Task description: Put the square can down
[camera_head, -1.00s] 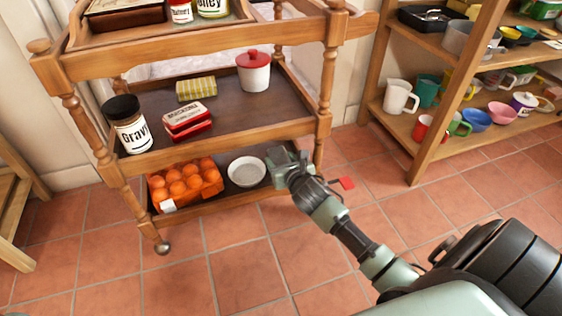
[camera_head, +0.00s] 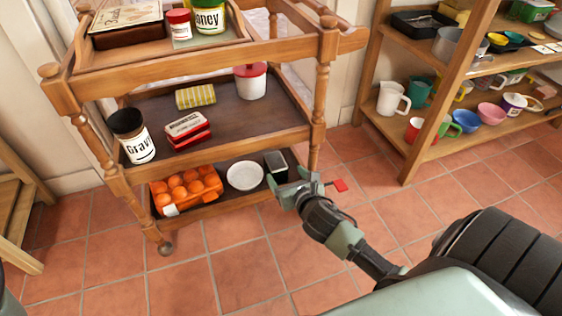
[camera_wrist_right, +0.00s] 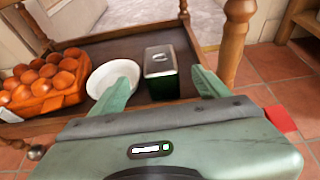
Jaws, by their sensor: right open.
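The square can (camera_wrist_right: 161,72), dark green with a pale metal top, stands upright on the bottom shelf of the wooden trolley. In the head view the can (camera_head: 276,163) stands just right of the white bowl. My right gripper (camera_head: 291,187) is at the front edge of that shelf, just in front of the can. In the right wrist view its two green fingers (camera_wrist_right: 160,88) are spread wide, with the can beyond and between them, and gaps show on both sides. My left gripper is not in view.
A white bowl (camera_head: 244,175) and an orange carton of eggs (camera_head: 185,190) share the bottom shelf (camera_head: 222,203). A trolley post (camera_head: 319,115) rises right of my gripper. The middle shelf holds a jar (camera_head: 132,136), tins and a lidded pot. The tiled floor in front is clear.

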